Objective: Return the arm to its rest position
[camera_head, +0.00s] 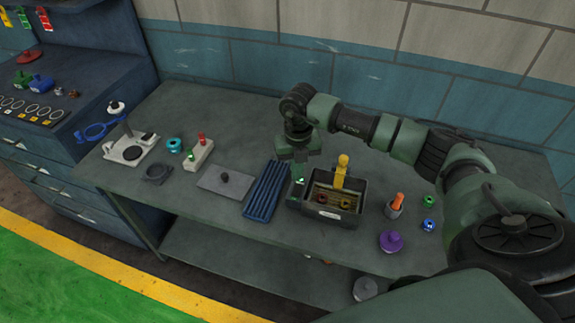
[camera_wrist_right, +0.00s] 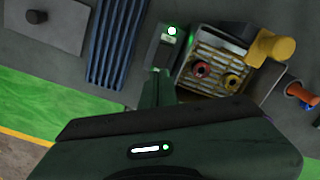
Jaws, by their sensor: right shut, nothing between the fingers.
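My right arm reaches in from the right over the bench. Its right gripper (camera_head: 299,178) hangs pointing down beside the left end of a dark open-topped box (camera_head: 328,213). The gripper is shut with nothing held. The wrist view shows its fingers (camera_wrist_right: 158,88) close together, pointing toward a small grey block with a green light (camera_wrist_right: 165,42) beside the box. I cannot tell whether the fingers touch the block. The box holds a slatted insert with red and yellow rings, and a yellow handle (camera_head: 341,172) stands at its far side. My left gripper is not in view.
Blue ribbed bars (camera_head: 267,188) lie left of the box, with a grey plate (camera_head: 226,181) beyond. An orange-topped cup (camera_head: 395,205), a purple knob (camera_head: 390,242) and small green and blue pieces stand to the right. A tiled wall (camera_head: 240,62) backs the bench.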

